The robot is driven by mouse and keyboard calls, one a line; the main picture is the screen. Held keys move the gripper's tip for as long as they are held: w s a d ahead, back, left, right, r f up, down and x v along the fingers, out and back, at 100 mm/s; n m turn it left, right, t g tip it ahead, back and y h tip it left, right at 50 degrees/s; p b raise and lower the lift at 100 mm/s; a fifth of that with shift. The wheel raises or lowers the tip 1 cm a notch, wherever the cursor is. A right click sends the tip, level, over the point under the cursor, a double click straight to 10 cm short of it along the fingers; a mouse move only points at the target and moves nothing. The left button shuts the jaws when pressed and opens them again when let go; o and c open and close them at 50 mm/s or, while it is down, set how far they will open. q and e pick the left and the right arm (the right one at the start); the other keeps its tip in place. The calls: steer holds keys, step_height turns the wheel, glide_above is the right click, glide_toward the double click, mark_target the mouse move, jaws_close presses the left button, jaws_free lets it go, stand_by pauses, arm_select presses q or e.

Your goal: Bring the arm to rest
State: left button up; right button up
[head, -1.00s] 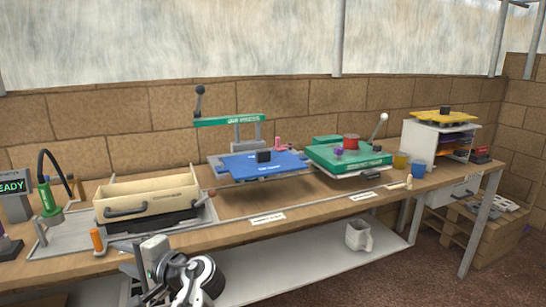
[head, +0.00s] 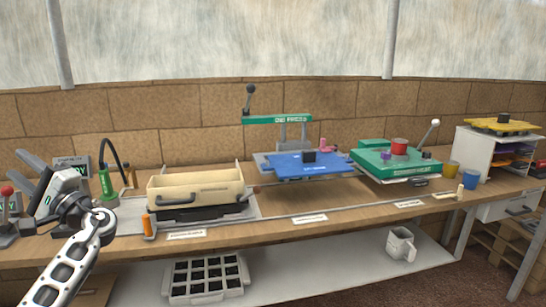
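My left arm comes up from the bottom left. Its gripper (head: 34,178) is over the left end of the workbench (head: 330,217), in front of the small display unit. Its two fingers look spread apart, pointing up and to the left, with nothing seen between them. My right gripper is not in view.
On the bench stand a green-headed lamp (head: 105,183), a cream box (head: 195,188), a blue press plate (head: 305,165) and a green press (head: 395,165). Cups (head: 470,178) and a cabinet (head: 487,150) are at right. A compartment tray (head: 203,277) and a white jug (head: 401,244) sit below.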

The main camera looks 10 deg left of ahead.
arm_select(q)
steer(key=s+a+r+g+y, duration=0.1)
steer(key=s+a+r, duration=0.1)
steer(key=a+r, duration=0.15)
steer(key=w+f+m+t+h, duration=0.2)
steer(key=w+f+t+h, duration=0.7)
steer(key=w+t, duration=0.2)
steer(key=w+d+f+n+t+h, duration=0.2)
steer(key=w+d+f+t+h, duration=0.25)
steer(key=w+d+h, duration=0.4)
steer(key=s+d+f+m+h, duration=0.1)
steer(key=s+d+f+h, duration=0.2)
steer(key=d+f, duration=0.4)
steer(key=s+d+f+h, duration=0.3)
steer(key=d+f+h, duration=0.1)
steer(key=d+f, duration=0.35)
steer(key=s+d+f+g+h, duration=0.3)
steer(key=s+d+f, duration=0.9)
steer(key=s+d, duration=0.4)
steer(key=s+d+n+g, duration=0.1)
steer(key=s+d, duration=0.2)
steer(key=s, duration=0.3)
steer(key=s+d+f+n+h, duration=0.1)
steer(key=s+d, duration=0.3)
steer(key=s, duration=0.3)
steer(key=shift+g, duration=0.35)
